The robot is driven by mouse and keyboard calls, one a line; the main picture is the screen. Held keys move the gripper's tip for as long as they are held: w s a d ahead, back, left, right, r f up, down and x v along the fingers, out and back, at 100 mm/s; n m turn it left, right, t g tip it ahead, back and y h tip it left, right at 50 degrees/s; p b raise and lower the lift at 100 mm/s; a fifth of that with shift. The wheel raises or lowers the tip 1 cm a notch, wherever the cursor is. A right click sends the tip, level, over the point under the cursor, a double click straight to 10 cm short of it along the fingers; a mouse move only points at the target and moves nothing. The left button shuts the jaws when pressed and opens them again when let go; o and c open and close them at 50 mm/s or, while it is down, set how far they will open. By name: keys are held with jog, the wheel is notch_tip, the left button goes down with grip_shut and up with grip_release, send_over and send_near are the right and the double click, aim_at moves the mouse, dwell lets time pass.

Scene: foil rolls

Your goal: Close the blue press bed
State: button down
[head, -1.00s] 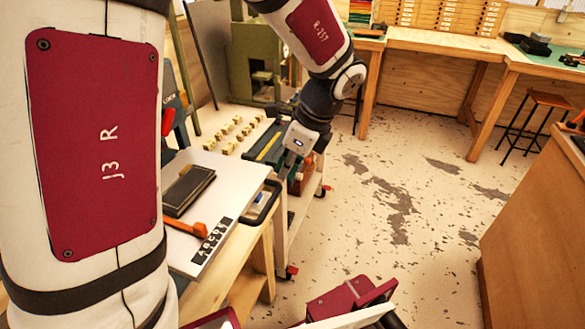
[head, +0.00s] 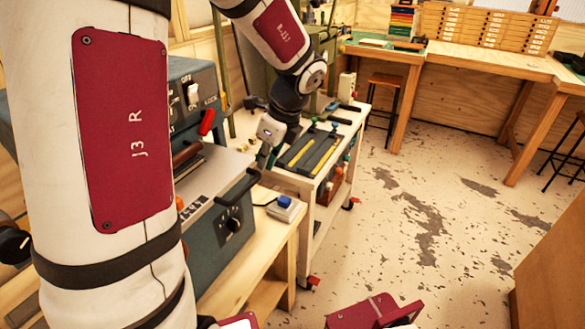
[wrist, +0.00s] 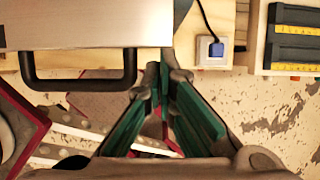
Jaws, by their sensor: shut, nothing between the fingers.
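The blue-grey press (head: 212,82) stands on a wooden bench at left, partly hidden behind my arm. Its bed is a flat silver plate (head: 222,168) with a black bar handle (head: 240,189) at the front edge; I cannot tell how far out it stands. A dark block lies far back on the plate. In the wrist view the plate (wrist: 90,25) fills the upper left, with the handle (wrist: 80,82) below it. My gripper (wrist: 162,75) is shut and empty, to the right of the handle and apart from it. In the head view my gripper (head: 268,158) is beyond the handle.
A white box with a blue plug (head: 285,203) sits on the bench right of the press. A cart with a dark tray (head: 310,150) stands beyond it. A red lever (head: 207,122) sticks up by the press. The floor at right is free.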

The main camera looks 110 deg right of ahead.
aim_at(231, 152)
jog(key=w+d, duration=0.6)
jog(key=d, duration=0.1)
jog(key=shift+w, duration=0.1)
dwell(0.4)
